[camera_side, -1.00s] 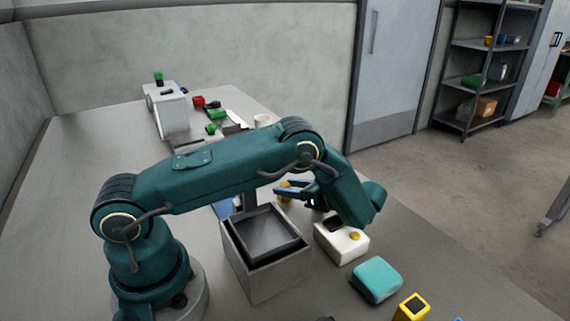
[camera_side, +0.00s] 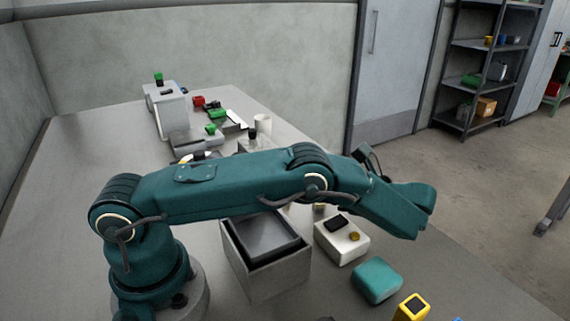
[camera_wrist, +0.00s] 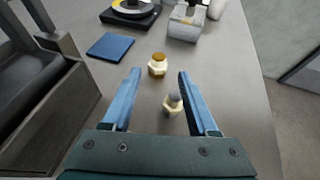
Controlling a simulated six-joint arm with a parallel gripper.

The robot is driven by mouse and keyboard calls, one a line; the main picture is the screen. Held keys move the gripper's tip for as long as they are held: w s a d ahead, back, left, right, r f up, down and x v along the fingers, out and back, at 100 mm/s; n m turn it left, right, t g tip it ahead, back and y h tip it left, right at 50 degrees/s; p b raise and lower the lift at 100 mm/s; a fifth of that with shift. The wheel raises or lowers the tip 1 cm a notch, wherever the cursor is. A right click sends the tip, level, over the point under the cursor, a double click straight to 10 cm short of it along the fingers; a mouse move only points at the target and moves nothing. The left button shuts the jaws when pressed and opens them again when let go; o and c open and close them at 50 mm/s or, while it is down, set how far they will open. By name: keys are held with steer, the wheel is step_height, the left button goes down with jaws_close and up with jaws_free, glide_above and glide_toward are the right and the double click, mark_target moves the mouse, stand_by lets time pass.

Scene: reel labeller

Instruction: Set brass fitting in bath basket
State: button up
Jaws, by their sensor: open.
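In the wrist view, a small fitting with a brass-coloured top and pale body (camera_wrist: 157,65) stands upright on the table, just beyond my fingertips. A second small fitting with a grey top (camera_wrist: 172,104) stands nearer, between the blue fingers. My gripper (camera_wrist: 159,72) is open, its fingers spread and empty; I cannot tell its height above the table. The bath basket (camera_side: 265,238) looks like a dark open tray seated in a grey box, in front of my arm in the side view. Its dark wall shows at the left of the wrist view (camera_wrist: 30,60). My fingers are hidden in the side view.
A blue pad (camera_wrist: 110,46) lies left of the fittings. A dark turntable-like device (camera_wrist: 130,12) lies beyond the pad.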

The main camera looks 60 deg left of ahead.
steer(key=shift+v, duration=1.7)
